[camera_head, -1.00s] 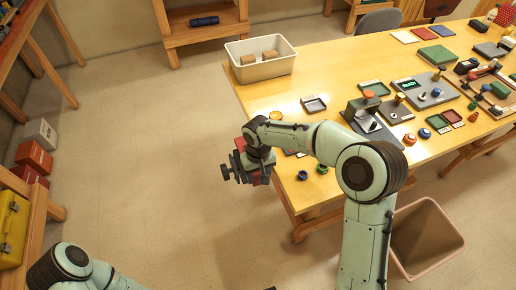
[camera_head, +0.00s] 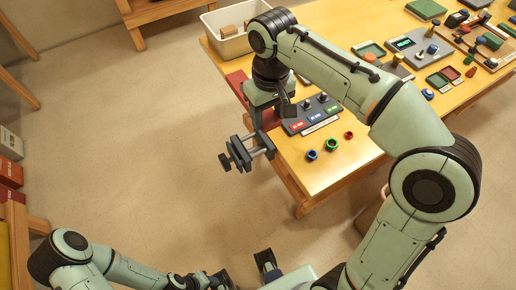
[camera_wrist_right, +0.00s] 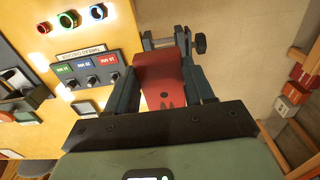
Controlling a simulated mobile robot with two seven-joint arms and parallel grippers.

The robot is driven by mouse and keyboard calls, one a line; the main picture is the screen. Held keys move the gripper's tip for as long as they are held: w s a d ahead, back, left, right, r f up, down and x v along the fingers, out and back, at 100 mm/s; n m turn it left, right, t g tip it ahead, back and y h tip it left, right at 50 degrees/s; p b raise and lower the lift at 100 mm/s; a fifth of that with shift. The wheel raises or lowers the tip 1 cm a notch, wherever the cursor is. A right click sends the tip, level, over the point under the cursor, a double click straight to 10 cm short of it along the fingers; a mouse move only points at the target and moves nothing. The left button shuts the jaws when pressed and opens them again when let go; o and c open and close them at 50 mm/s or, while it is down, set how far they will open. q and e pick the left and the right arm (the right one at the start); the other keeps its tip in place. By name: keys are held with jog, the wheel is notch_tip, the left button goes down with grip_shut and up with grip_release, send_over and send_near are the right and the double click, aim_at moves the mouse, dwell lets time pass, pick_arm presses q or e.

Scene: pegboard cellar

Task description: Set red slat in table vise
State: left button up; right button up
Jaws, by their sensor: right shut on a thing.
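The red slat (camera_wrist_right: 160,78) is between the fingers of my right gripper (camera_wrist_right: 163,95) in the right wrist view. My right gripper is shut on it. Its far end points at the dark table vise (camera_wrist_right: 165,40); I cannot tell whether it sits between the jaws. In the head view, the vise (camera_head: 246,152) is at the table's left edge, just below my right gripper (camera_head: 272,112).
On the table (camera_head: 345,165), a grey panel with labelled studs (camera_head: 312,115) stands right of the vise. Blue, green and red rings (camera_head: 331,145) lie in front of it. A white bin (camera_head: 228,42) is at the back left. Open floor lies left of the table.

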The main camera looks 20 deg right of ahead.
notch_tip(320, 180, down, 19)
jog(key=b, duration=0.3)
jog(key=shift+b, duration=0.3)
jog(key=shift+f+b, duration=0.35)
jog(key=shift+f, duration=0.2)
jog(key=o, duration=1.1)
notch_tip(320, 180, up, 13)
jog(key=p, duration=0.3)
